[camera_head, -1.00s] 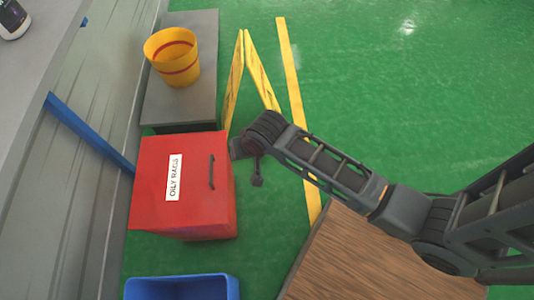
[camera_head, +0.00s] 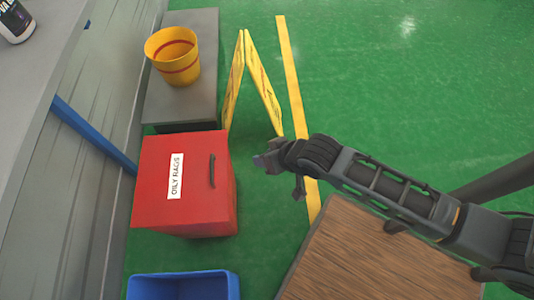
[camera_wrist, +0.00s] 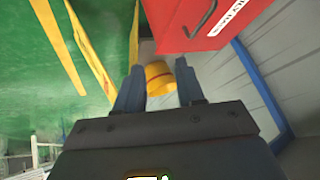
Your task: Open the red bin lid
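The red bin (camera_head: 186,209) stands on the green floor with its lid (camera_head: 178,165) closed. The lid has a white "OILY RAGS" label (camera_head: 176,176) and a dark handle (camera_head: 212,171) near its right edge. My gripper (camera_head: 262,162) is in the air to the right of the bin, apart from the handle. In the wrist view my gripper (camera_wrist: 160,92) shows two fingers spread apart with nothing held between them. The red bin (camera_wrist: 180,20) and its handle (camera_wrist: 207,18) show at the top of that view, beyond the fingers.
A yellow bucket (camera_head: 176,62) stands on a grey platform (camera_head: 205,105) behind the bin. A yellow folding sign (camera_head: 262,85) stands right of the platform. A blue crate (camera_head: 182,287) is in front of the bin. A wooden surface (camera_head: 375,260) lies at lower right.

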